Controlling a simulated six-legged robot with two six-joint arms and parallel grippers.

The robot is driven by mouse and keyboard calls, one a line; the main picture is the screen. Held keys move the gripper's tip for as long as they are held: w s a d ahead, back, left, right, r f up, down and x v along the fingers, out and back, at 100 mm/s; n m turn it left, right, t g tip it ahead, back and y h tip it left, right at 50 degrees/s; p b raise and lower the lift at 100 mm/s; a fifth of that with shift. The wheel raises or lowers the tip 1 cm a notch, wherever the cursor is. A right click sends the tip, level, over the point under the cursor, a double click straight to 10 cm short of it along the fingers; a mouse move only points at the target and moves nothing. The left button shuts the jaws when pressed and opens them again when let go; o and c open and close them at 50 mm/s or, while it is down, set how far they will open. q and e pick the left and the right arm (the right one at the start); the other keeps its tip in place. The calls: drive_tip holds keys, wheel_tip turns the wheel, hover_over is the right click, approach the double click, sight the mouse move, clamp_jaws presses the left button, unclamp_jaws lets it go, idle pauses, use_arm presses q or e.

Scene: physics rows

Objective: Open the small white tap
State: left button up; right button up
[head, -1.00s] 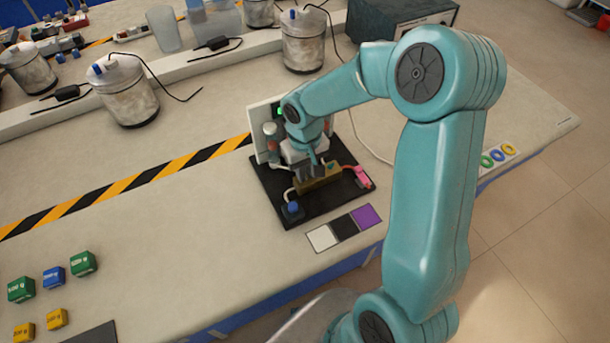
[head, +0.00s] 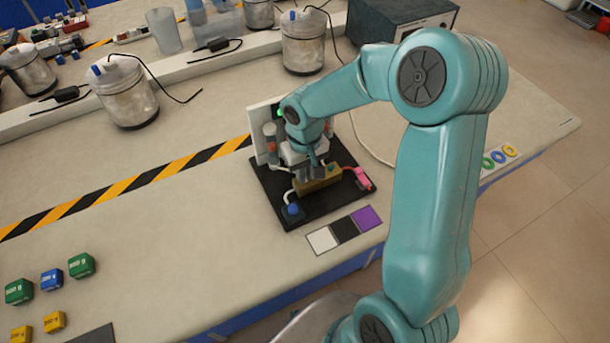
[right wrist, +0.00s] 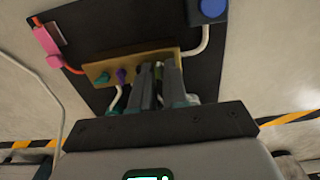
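The brass tap block (head: 322,184) sits on a black board (head: 345,197). It also shows in the right wrist view (right wrist: 110,68), with a green tap (right wrist: 102,78) and a purple tap (right wrist: 122,76). My right gripper (head: 312,174) points down at the block. In the right wrist view its two fingers (right wrist: 158,75) stand close together at the block, beside the purple tap. A pale sliver, possibly the small white tap, shows in the narrow gap between them. The fingers hide most of it, and I cannot tell whether they press on it. My left gripper is not in view.
A blue knob (head: 293,210) and a pink part (head: 358,178) sit on the board, with tubes to the block. An upright white panel (head: 258,132) stands behind. White, black and purple squares (head: 344,230) lie in front. Lidded jars (head: 126,92) stand further back.

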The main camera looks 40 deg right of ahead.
clamp_jaws()
drive_tip(key=n+p, duration=0.1)
drive_tip(key=n, duration=0.3)
drive_tip(key=shift+r+n+p, duration=0.15)
drive_tip(key=shift+n+p, duration=0.15)
drive_tip(key=shift+n, duration=0.1)
drive_tip(key=shift+f+n, duration=0.2)
drive_tip(key=shift+n, duration=0.9)
drive_tip(key=shift+p, duration=0.3)
